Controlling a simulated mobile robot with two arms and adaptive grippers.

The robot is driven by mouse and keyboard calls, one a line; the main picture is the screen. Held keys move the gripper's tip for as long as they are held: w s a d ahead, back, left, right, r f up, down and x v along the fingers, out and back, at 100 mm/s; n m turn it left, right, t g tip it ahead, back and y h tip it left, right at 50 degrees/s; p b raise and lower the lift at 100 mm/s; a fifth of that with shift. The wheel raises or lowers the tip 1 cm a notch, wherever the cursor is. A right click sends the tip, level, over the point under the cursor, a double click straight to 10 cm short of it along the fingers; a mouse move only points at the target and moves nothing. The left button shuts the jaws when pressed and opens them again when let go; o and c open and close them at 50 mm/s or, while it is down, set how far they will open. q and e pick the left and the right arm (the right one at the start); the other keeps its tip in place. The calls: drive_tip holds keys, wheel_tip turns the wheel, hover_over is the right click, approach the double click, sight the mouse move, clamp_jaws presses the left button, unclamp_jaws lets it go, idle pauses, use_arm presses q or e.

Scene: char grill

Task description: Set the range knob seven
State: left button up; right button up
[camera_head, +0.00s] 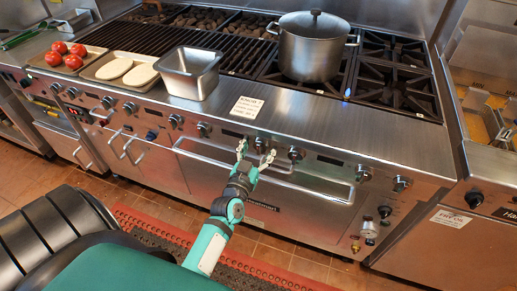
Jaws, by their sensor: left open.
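A row of dark round knobs runs along the steel front panel of the range (330,162). My left gripper (255,154) is open at this panel, below the small sign, with its two fingers apart. One knob (260,144) shows between and just behind the fingertips. I cannot tell whether the fingers touch it. Another knob (295,154) sits just to the right of the gripper. Further right are a knob (362,173) and one more at the panel's end (401,184). No number on any knob is legible. My right gripper is not in view.
A pot (312,50) stands on the range top. A steel pan (190,76), a tray with buns (103,79) and tomatoes (75,55) stand at the left. An oven handle (250,180) runs below the panel. A fryer is at the right.

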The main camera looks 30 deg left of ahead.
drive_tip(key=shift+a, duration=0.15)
use_arm(q)
drive_tip(key=c, duration=1.2)
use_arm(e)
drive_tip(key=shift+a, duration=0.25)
